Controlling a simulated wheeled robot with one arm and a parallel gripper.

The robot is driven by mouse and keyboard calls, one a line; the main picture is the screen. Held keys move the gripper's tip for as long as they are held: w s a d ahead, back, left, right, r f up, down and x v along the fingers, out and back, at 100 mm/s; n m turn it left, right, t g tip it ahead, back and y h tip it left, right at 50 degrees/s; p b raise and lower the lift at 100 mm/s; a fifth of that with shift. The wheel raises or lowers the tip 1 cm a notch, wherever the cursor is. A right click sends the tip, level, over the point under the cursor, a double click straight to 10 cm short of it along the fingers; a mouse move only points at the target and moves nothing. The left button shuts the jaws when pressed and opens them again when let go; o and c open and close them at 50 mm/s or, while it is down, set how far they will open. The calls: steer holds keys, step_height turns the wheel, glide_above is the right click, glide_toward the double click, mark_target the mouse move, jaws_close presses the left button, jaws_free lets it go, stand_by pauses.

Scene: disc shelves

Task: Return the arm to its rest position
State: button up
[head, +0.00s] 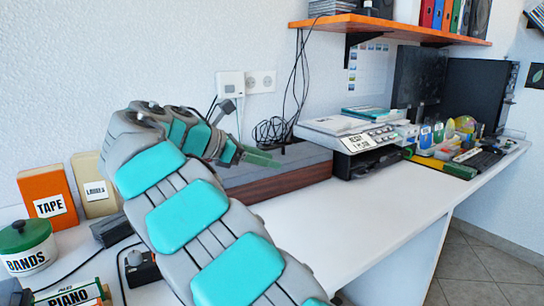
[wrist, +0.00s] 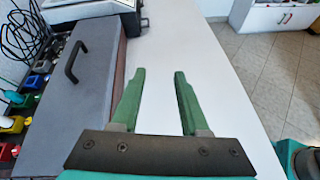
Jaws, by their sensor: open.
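My gripper (wrist: 159,88) is open in the wrist view, with its two green fingers apart and nothing between them. Bare white worktop (wrist: 210,60) shows past and between the fingers. In the head view my arm rises from the bottom and bends over the counter, and my gripper (head: 262,158) shows only partly beyond it, in front of the grey-topped case. The rest of the gripper is hidden behind my arm there.
A grey-lidded case (wrist: 95,60) with a black handle lies left of the fingers. A disc player (head: 350,135) stands beyond it. At left are a TAPE box (head: 48,200) and a BANDS tin (head: 27,248). An orange shelf (head: 390,27) hangs above. The counter's right front (head: 330,215) is clear.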

steer(key=s+d+f+m+g+y, duration=0.25)
steer(key=s+d+f+m, duration=0.35)
steer(key=s+d, duration=0.4)
steer(key=s+d+f+m+g+y, duration=0.2)
steer(key=s+d+f+m+g, duration=0.25)
steer(key=s+d, duration=0.55)
steer(key=s+a+f+m+y, duration=0.1)
steer(key=s+f+m+y, duration=0.2)
steer(key=s+f+m, duration=0.2)
steer(key=s+a+f+m+g+y, duration=0.1)
steer(key=s+a+f+m+y, duration=0.1)
steer(key=s+f+m, duration=0.4)
steer(key=s+f+y, duration=0.1)
steer(key=s+f, duration=0.4)
steer(key=s, duration=0.6)
steer(key=shift+f+y, duration=0.15)
steer(key=shift+y, duration=0.2)
